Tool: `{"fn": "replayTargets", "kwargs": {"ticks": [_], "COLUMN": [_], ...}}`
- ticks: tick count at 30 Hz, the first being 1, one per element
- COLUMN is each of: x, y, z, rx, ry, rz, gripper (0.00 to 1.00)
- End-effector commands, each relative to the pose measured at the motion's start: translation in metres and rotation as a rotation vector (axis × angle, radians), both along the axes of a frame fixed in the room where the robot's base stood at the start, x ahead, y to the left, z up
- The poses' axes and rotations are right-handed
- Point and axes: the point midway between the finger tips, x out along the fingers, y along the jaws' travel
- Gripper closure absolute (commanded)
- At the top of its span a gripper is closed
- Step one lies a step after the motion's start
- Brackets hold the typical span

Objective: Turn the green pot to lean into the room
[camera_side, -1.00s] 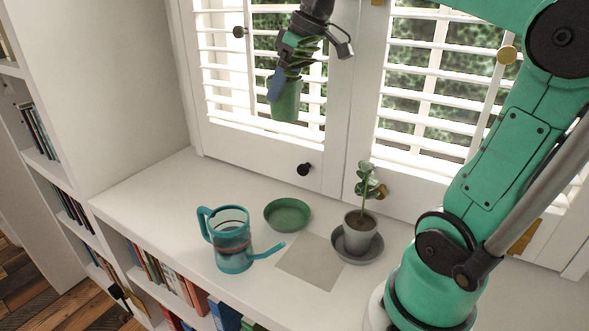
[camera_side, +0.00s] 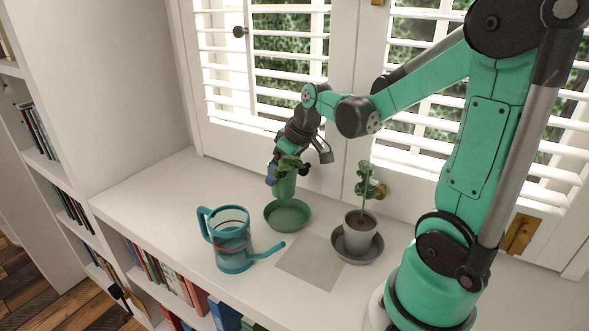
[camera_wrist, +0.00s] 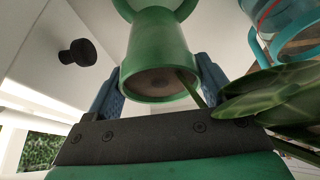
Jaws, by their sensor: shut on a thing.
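My gripper (camera_side: 281,177) is shut on the green pot (camera_side: 285,188), its blue fingers on either side. In the wrist view the pot (camera_wrist: 158,45) shows between the fingers, with brown soil in its mouth. The pot is roughly upright, low over the green saucer (camera_side: 288,217); I cannot tell whether they touch. The saucer (camera_wrist: 183,9) also shows behind the pot in the wrist view. The plant's leaves (camera_wrist: 275,95) lean right in the wrist view, to the watering can's side and away from the shutters. In the side view the arm partly covers them.
A teal watering can (camera_side: 231,240) stands left of the saucer, its spout pointing right. A grey potted plant (camera_side: 360,226) stands on a grey saucer at the right. A flat square mat (camera_side: 311,263) lies in front. Shuttered windows with a black knob (camera_wrist: 77,52) are behind.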

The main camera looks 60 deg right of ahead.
Motion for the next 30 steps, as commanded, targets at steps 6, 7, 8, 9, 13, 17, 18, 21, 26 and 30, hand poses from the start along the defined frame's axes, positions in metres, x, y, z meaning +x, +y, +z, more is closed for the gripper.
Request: {"fn": "replayTargets", "kwargs": {"ticks": [6, 7, 8, 9, 13, 17, 18, 21, 26, 30], "x": [-0.01, -0.01, -0.011, -0.011, -0.011, -0.011, -0.011, -0.011, -0.011, -0.011], "y": [0.006, 0.006, 0.006, 0.006, 0.006, 0.006, 0.006, 0.006, 0.006, 0.006], "z": [-0.021, -0.023, -0.024, -0.026, -0.033, -0.042, -0.044, -0.049, -0.054, -0.055], "rx": [-0.001, -0.001, -0.001, -0.001, -0.001, -0.001, -0.001, -0.001, -0.001, -0.001], "ry": [-0.003, -0.003, -0.003, -0.003, -0.003, -0.003, -0.003, -0.003, -0.003, -0.003], "rz": [-0.031, -0.033, -0.034, -0.035, -0.035, -0.035, -0.035, -0.035, -0.035, -0.035], "gripper": [1.0, 1.0, 1.0, 1.0, 1.0, 1.0, 1.0, 1.0, 1.0, 1.0]}}
